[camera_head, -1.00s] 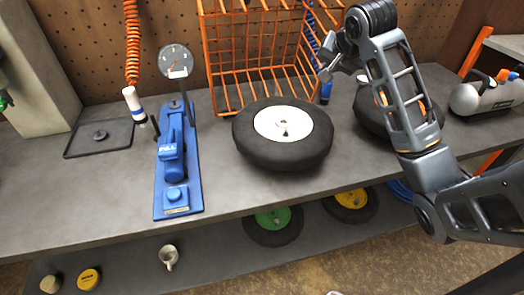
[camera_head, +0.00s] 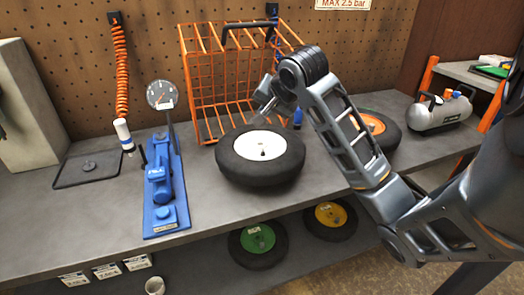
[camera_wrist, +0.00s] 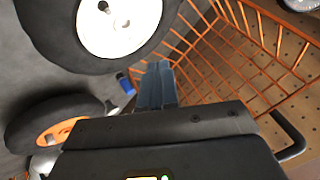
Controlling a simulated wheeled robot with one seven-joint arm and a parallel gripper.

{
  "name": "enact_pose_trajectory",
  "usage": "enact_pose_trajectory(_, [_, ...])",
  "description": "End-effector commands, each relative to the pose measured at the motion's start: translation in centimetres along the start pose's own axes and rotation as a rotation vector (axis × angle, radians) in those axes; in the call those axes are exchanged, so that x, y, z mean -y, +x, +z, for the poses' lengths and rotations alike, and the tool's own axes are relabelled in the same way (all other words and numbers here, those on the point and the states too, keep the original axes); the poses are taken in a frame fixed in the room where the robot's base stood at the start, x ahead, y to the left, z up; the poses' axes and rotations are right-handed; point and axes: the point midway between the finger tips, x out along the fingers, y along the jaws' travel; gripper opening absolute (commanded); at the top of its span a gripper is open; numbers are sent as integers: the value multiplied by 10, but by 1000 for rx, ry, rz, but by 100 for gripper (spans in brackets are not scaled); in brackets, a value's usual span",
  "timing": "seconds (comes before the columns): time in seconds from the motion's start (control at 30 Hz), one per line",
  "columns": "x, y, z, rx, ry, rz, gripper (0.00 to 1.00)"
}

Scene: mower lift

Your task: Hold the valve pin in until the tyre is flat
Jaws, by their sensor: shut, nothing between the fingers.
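A black tyre (camera_head: 260,174) with a white hub (camera_head: 258,145) lies flat on the grey bench, in front of an orange wire basket. The tyre (camera_wrist: 48,42) and its hub (camera_wrist: 118,28) also show in the wrist view, cut off at the top. A small dark detail sits near the hub's middle, but I cannot make out the valve pin. My gripper (camera_head: 261,112) is above the tyre's back edge and seems apart from it. In the wrist view its fingers (camera_wrist: 156,86) are shut and empty.
The orange wire basket (camera_head: 200,95) stands close behind my gripper. A second wheel (camera_head: 388,134) with an orange hub lies to the right. A blue foot pump (camera_head: 160,190) with a gauge (camera_head: 161,95) stands to the left. A grey compressor tank (camera_head: 440,114) is far right.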

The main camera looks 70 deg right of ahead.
Motion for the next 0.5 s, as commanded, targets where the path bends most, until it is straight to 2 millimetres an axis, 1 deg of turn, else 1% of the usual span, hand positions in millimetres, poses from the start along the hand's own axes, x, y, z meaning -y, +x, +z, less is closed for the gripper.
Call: enact_pose_trajectory(0.5, [-34,46,33,0,-1,2,0])
